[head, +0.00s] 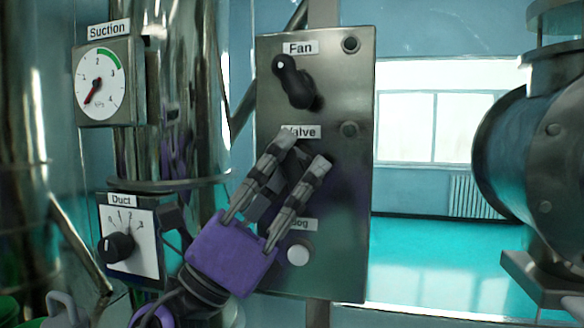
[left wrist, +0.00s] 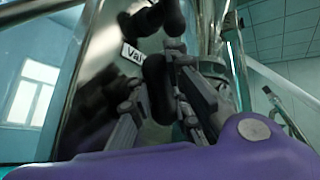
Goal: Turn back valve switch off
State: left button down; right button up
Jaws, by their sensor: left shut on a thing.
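The grey control panel (head: 340,200) carries a black fan switch (head: 295,82) at the top and the valve switch below it. My left gripper (head: 303,150) reaches up from the lower left, its two fingers on either side of the valve switch, and is shut on it. The fingers hide most of the valve switch and part of the "Valve" label (head: 304,132). In the left wrist view the black valve switch (left wrist: 157,88) shows between the fingers. Its exact angle is hard to tell. My right gripper is not in view.
A white round button (head: 299,251) sits low on the panel, close to my left gripper. A suction gauge (head: 100,84) and a duct dial (head: 118,247) are at the left by shiny pipes. A large dark round machine part (head: 530,150) stands at the right.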

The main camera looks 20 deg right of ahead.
pick_arm(q)
jog(key=shift+n+t, duration=0.5)
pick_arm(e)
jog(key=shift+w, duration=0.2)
pick_arm(q)
jog(key=c, duration=1.9)
grip_release()
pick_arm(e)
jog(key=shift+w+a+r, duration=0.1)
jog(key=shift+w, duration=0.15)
pick_arm(q)
jog(key=shift+a+f, duration=0.15)
jog(key=shift+f, duration=0.1)
jog(key=v, duration=1.1)
jog(key=shift+s+a+f, duration=0.1)
jog(key=shift+a+f, duration=0.05)
jog(key=shift+f, duration=0.05)
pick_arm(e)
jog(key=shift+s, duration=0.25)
